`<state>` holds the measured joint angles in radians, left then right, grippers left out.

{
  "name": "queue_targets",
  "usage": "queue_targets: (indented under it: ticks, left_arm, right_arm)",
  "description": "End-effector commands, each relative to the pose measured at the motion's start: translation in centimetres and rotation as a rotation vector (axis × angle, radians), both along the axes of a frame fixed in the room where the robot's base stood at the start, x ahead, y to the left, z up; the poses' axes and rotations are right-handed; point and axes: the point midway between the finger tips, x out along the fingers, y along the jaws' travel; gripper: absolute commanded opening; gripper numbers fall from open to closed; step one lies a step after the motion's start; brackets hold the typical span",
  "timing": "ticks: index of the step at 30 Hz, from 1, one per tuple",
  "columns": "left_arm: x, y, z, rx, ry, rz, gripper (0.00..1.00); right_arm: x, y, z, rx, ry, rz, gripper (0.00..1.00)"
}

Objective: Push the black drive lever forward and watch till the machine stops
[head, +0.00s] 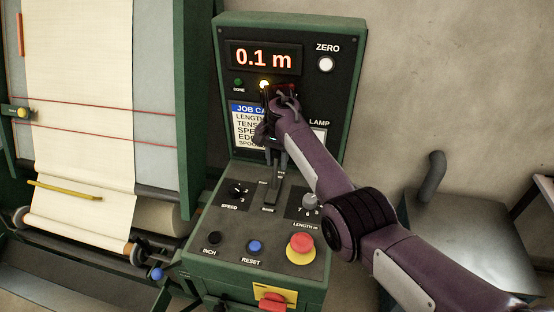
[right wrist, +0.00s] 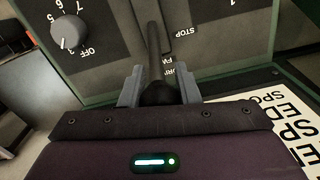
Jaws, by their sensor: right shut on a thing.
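The black drive lever (head: 275,172) rises from its slot on the sloping deck of the green machine console (head: 222,165). My right gripper (head: 273,152) is shut on the lever's top, and the arm partly hides it. In the right wrist view the lever's dark knob (right wrist: 159,93) sits between the two grey fingers of the gripper (right wrist: 159,88), with its shaft (right wrist: 149,28) running away beyond. The display (head: 263,57) reads 0.1 m. My left gripper is out of view.
The deck carries a speed knob (head: 238,188), a length knob (head: 310,200), black INCH (head: 213,239) and blue RESET (head: 255,246) buttons, and a red stop button (head: 301,246). A cream cloth web (head: 80,80) hangs at left. A grey cabinet (head: 455,235) stands at right.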

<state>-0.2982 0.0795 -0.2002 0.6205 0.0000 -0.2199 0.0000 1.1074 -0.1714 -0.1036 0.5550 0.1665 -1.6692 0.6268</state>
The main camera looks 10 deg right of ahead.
Motion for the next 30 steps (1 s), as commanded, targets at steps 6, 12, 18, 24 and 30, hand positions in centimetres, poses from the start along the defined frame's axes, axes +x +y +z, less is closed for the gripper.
queue_targets:
  ticks: [6, 12, 18, 24, 30]
  left_arm:
    - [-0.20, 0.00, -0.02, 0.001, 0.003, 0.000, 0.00]
    - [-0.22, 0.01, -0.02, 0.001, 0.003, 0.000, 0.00]
    - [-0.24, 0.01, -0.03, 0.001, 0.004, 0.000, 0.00]
    - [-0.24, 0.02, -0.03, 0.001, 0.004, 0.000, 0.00]
    - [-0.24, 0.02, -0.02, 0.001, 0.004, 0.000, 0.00]
  right_arm:
    - [-0.04, 0.01, -0.06, 0.000, 0.001, 0.000, 0.00]
    - [-0.07, 0.02, -0.09, -0.001, 0.003, 0.000, 0.00]
    - [-0.09, 0.04, -0.12, 0.000, 0.004, 0.001, 0.00]
    - [-0.12, 0.06, -0.15, 0.000, 0.005, 0.001, 0.33]
    - [-0.08, 0.06, -0.10, 0.000, 0.004, 0.001, 0.49]
